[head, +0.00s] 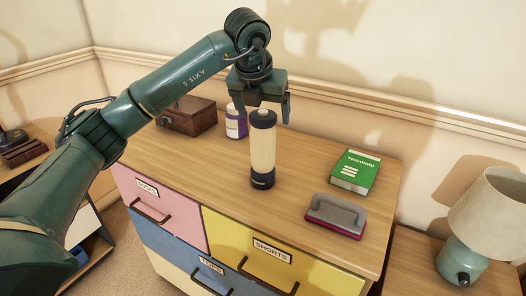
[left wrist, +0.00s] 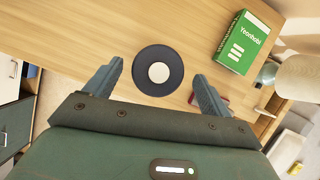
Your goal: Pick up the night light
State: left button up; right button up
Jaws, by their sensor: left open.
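The night light (head: 262,152) is a cream cylinder with a dark cap and dark base, standing upright on the wooden dresser top (head: 310,165). In the left wrist view its round dark top with a pale centre (left wrist: 158,71) lies between the two fingers. My left gripper (head: 266,112) is open, pointing down, with its fingertips around the height of the lamp's cap. It also shows in the left wrist view (left wrist: 158,88), with a gap on each side of the cap. My right gripper is not in view.
A purple-and-white bottle (head: 236,122) stands just behind and left of the lamp. A brown wooden box (head: 187,117) sits further left. A green book (head: 354,172) and a grey-and-red brush-like object (head: 336,215) lie to the right. A table lamp (head: 485,220) stands beyond.

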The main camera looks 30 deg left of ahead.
aim_at(263, 151)
pick_arm(q)
jog(key=x, duration=0.5)
jog(key=shift+s+a+f, duration=0.1)
jog(key=shift+s+f, duration=0.05)
jog(key=c, duration=1.6)
